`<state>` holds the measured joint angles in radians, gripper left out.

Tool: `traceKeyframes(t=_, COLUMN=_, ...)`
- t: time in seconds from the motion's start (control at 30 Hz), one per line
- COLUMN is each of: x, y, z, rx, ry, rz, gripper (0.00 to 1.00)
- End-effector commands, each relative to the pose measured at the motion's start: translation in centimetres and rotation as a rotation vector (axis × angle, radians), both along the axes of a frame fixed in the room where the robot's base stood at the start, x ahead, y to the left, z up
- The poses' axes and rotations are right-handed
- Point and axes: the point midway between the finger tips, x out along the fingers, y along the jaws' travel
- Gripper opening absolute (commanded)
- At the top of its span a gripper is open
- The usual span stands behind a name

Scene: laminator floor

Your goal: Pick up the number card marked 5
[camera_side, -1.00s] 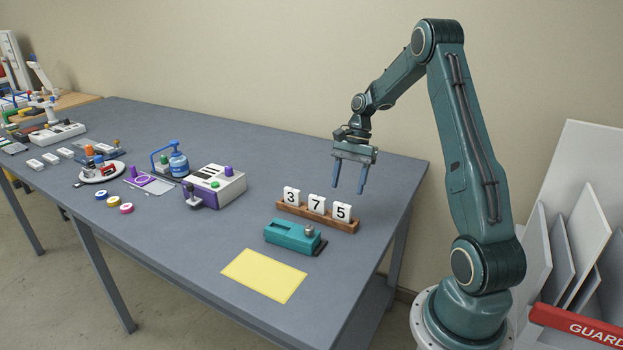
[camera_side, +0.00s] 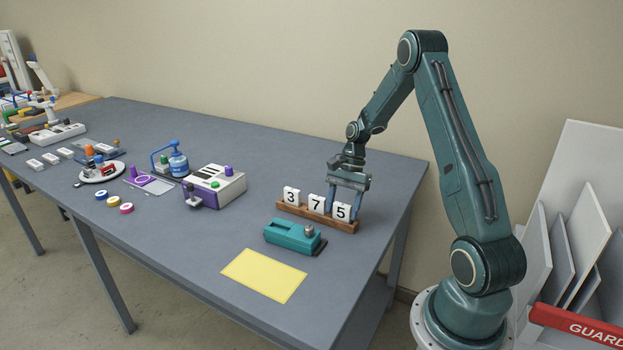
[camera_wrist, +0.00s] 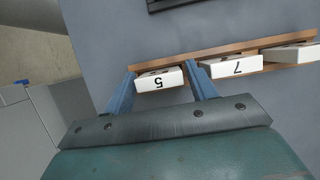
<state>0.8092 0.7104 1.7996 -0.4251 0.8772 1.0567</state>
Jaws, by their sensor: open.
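The white number card marked 5 (camera_side: 342,212) stands at the right end of a wooden rack (camera_side: 318,219), beside the card marked 7 (camera_side: 317,204) and the card marked 3 (camera_side: 291,196). My gripper (camera_side: 344,212) is open and lowered at the 5 card, with one finger on either side of it. In the wrist view the 5 card (camera_wrist: 160,80) sits upside down between the two blue fingers (camera_wrist: 163,88). The left finger looks close to the card's edge. The other finger is in the gap between the 5 and the 7 card (camera_wrist: 232,67).
A teal device (camera_side: 291,236) stands just in front of the rack, with a yellow sheet (camera_side: 263,275) nearer the table's front edge. A white and purple machine (camera_side: 215,187) is to the left. The table behind the rack is clear.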

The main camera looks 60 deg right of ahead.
Motion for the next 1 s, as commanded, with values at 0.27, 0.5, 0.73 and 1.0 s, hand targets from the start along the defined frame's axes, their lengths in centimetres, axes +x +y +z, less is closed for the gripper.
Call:
traceKeyframes(t=0.27, x=-0.04, y=0.39, z=-0.88, rx=0.000, ry=0.001, rz=0.000, gripper=0.56)
traceKeyframes(t=0.5, x=-0.04, y=0.36, z=-0.86, rx=0.000, ry=0.001, rz=0.000, gripper=0.56)
traceKeyframes(t=0.73, x=-0.03, y=0.35, z=-0.83, rx=0.000, ry=0.001, rz=0.000, gripper=0.37)
traceKeyframes(t=1.0, x=-0.03, y=0.35, z=-0.82, rx=0.000, ry=0.000, rz=0.000, gripper=0.23)
